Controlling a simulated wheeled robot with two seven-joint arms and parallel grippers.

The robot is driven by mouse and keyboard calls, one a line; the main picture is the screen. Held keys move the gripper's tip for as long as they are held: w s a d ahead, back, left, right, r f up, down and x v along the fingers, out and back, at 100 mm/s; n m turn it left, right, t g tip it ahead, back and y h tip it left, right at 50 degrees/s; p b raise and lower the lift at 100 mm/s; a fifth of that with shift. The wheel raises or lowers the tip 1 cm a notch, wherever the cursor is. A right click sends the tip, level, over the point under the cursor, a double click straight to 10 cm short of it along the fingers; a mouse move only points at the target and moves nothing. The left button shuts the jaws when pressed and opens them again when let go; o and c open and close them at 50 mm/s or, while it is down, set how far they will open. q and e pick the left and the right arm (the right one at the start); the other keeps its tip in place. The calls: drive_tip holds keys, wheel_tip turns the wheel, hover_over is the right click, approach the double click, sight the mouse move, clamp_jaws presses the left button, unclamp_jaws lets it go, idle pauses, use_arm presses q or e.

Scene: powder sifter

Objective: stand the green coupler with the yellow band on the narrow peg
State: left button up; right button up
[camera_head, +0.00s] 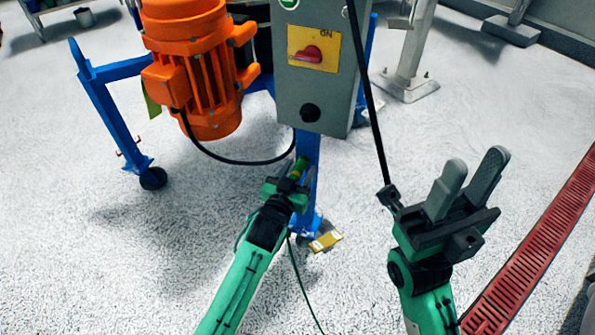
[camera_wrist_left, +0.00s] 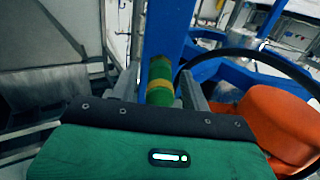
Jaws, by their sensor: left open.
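The green coupler with the yellow band (camera_head: 299,169) is in front of the blue post under the grey control box. In the left wrist view, the coupler (camera_wrist_left: 160,82) appears upright between the two fingers of my left gripper (camera_wrist_left: 160,88). A gap shows on its left side; the right finger is close to it. My left gripper (camera_head: 287,184) is open around the coupler. My right gripper (camera_head: 475,165) is open and empty, fingers raised, over the floor at the right. The narrow peg cannot be made out; the coupler's lower end is hidden by my left gripper.
The grey control box (camera_head: 318,85) hangs just above my left gripper. The orange motor (camera_head: 197,75) and its black cable (camera_head: 238,161) are to the left. The blue post (camera_wrist_left: 172,25) stands behind the coupler. A yellow tag (camera_head: 325,241) lies by its foot. Open floor is at left.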

use_arm(q)
drive_tip(key=shift+p, duration=0.35)
clamp_jaws()
drive_tip(key=shift+s, duration=0.1)
drive_tip(key=shift+p+v, duration=1.6)
drive_tip(key=shift+v, duration=1.3)
drive_tip(key=shift+a, duration=0.1)
